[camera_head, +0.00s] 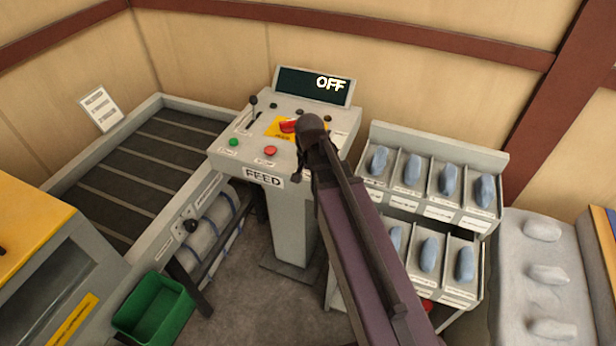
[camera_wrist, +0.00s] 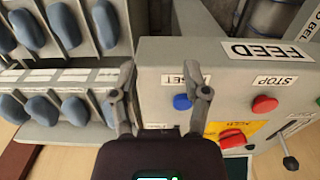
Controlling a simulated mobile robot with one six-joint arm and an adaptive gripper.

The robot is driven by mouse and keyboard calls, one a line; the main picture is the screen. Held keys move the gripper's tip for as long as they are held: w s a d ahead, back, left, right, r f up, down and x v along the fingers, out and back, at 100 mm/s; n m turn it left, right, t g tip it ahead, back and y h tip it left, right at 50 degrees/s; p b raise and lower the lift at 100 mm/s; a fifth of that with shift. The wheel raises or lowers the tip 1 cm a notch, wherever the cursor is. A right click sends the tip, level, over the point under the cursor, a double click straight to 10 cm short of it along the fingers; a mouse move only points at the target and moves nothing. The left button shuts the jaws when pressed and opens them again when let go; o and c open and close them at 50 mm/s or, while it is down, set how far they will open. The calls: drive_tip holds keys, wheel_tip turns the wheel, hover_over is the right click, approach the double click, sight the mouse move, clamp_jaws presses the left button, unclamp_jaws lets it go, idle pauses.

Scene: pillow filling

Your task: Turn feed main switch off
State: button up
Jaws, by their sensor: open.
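The feed console (camera_head: 290,215) stands at the middle, with a sign reading FEED on its front. Its display (camera_head: 310,86) reads OFF. A red rotary-looking switch (camera_head: 288,126) sits on a yellow plate on the panel top, partly hidden by my arm; it also shows in the wrist view (camera_wrist: 232,138), right of my fingers. I cannot tell its setting from its handle. My gripper (camera_wrist: 160,96) is open and empty over the panel. A blue button (camera_wrist: 182,101) shows between its fingers, nearer the right one. In the head view my gripper (camera_head: 301,160) is mostly hidden by my wrist.
A red STOP button (camera_wrist: 264,104), a green button (camera_head: 233,142) and a black-knobbed lever (camera_head: 253,101) share the panel. Racks of blue-grey pieces (camera_head: 440,175) stand close on the right. A conveyor (camera_head: 130,170) lies left, with a green bin (camera_head: 155,310) in front.

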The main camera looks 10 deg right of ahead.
drive_tip(key=s+f+n+b, duration=0.3)
drive_tip(key=s+n, duration=0.3)
drive_tip(key=s, duration=0.1)
drive_tip(key=shift+s+f+n+b, duration=0.3)
drive_tip(key=shift+f+b, duration=0.05)
idle(0.4)
